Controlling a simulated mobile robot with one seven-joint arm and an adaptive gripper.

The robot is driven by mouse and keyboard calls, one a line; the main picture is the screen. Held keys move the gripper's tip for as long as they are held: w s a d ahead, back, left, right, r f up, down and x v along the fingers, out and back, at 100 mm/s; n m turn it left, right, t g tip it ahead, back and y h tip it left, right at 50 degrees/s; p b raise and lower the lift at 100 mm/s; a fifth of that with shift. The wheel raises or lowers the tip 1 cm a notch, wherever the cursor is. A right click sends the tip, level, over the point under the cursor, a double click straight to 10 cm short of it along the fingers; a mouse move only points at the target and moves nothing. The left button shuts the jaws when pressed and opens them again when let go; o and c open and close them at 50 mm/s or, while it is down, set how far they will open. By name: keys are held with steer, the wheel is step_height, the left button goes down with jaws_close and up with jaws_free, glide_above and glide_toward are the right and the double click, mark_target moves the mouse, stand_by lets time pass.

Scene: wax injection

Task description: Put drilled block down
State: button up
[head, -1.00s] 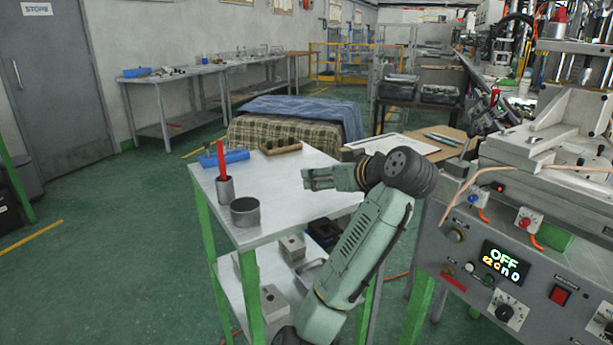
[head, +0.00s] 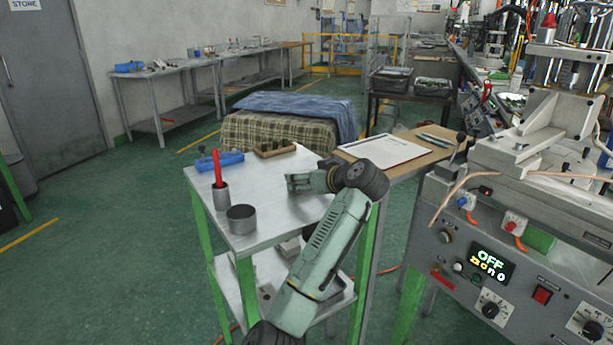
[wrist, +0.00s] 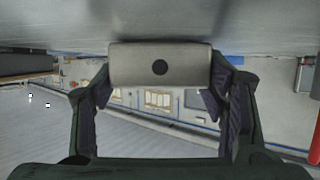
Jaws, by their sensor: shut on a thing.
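The drilled block (wrist: 188,66), grey with one dark round hole in its face, is held between the two dark fingers of my gripper (wrist: 160,85). The wrist picture appears upside down, with a grey surface along its top edge. The block's edge is close to that surface; I cannot tell whether they touch. In the head view my gripper (head: 292,183) is low over the back right part of the metal table (head: 275,215). The block cannot be made out there.
A clipboard (head: 383,151) lies to the right. The control panel (head: 520,285) is farther right.

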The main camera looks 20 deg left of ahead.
steer(key=shift+s+f+b, duration=0.1)
steer(key=shift+f+b, duration=0.4)
steer(key=shift+f, duration=0.2)
steer(key=o, duration=1.4)
steer(key=shift+f, duration=0.2)
steer(key=shift+o, duration=0.2)
steer(key=shift+r+p, duration=0.35)
steer(key=shift+r, duration=0.1)
steer(key=shift+d+r, duration=0.15)
steer(key=shift+d, duration=0.05)
steer(key=b+v, duration=0.1)
steer(key=v, duration=0.3)
steer(key=b+v, duration=0.1)
steer(key=v, duration=0.3)
steer(key=b+v, duration=0.1)
steer(key=v, duration=0.3)
steer(key=shift+a+r, duration=0.2)
steer(key=shift+r, duration=0.1)
